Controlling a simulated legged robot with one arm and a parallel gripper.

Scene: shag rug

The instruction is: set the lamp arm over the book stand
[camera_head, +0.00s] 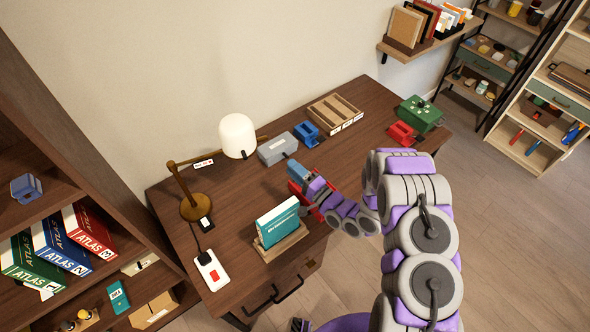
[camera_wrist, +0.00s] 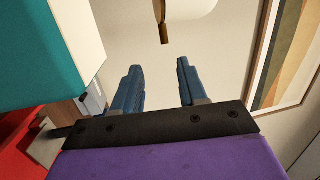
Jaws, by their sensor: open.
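The desk lamp has a round brown base (camera_head: 195,208), a wooden lamp arm (camera_head: 207,160) and a white shade (camera_head: 238,134). The arm points along the back of the desk, and the shade is behind the book stand, not above it. The shade also shows at the top of the wrist view (camera_wrist: 190,8). The book stand (camera_head: 282,246) is at the desk's front edge and holds an upright teal book (camera_head: 277,222). The book fills the upper left of the wrist view (camera_wrist: 45,55). My gripper (camera_head: 295,168) is open, right of the book, with empty space between its blue fingers (camera_wrist: 156,75).
A grey box (camera_head: 277,149), blue item (camera_head: 306,132), slotted wooden tray (camera_head: 335,114), red item (camera_head: 402,133) and green box (camera_head: 418,113) stand along the desk's back and right. A white power strip (camera_head: 211,270) is at the left front. A framed picture (camera_wrist: 288,55) hangs on the wall.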

